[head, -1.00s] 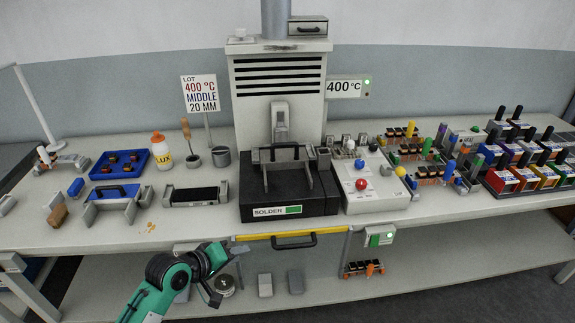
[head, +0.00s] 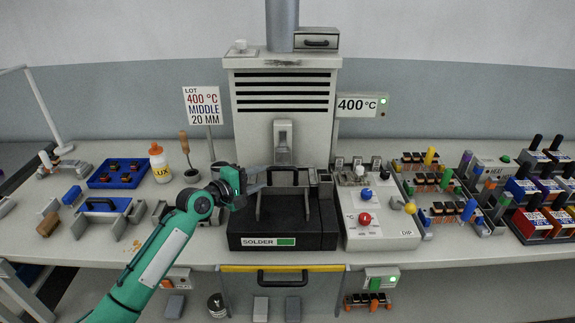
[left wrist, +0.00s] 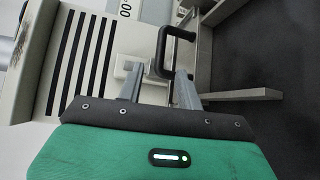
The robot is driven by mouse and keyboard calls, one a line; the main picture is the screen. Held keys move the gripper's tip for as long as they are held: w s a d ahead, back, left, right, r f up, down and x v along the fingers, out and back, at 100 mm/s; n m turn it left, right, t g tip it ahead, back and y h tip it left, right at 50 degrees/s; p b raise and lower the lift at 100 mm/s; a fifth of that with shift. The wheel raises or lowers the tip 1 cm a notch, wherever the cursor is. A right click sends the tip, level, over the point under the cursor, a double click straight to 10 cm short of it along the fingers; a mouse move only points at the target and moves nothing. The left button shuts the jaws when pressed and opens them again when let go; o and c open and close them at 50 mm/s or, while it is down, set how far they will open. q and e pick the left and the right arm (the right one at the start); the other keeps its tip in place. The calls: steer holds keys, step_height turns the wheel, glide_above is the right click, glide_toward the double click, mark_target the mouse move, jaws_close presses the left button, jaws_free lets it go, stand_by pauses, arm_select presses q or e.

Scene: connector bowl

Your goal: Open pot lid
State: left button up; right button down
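The black solder pot (head: 283,226) stands on the bench in front of the grey vented housing. A dark handle (head: 284,170) rises at the top of the pot, near a grey frame with two upright legs. The handle also shows in the left wrist view (left wrist: 163,52). My left gripper (head: 264,179) is just left of the handle, pointing right toward it. In the left wrist view its two fingers (left wrist: 158,88) are apart, with the handle just beyond their tips and nothing visibly held. Whether a fingertip touches the handle I cannot tell. My right gripper is not in view.
The grey housing (head: 284,129) rises close behind the pot. A control box (head: 380,231) with red and blue knobs stands to its right. A LUX bottle (head: 160,165) and a blue tray (head: 118,180) are to the left. Racks with colored parts fill the right side.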

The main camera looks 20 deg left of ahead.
mark_target(279, 170)
arm_select(q)
steer(key=x, duration=1.1)
steer(key=shift+f+p, duration=0.1)
steer(key=shift+p, duration=0.3)
jaws_close()
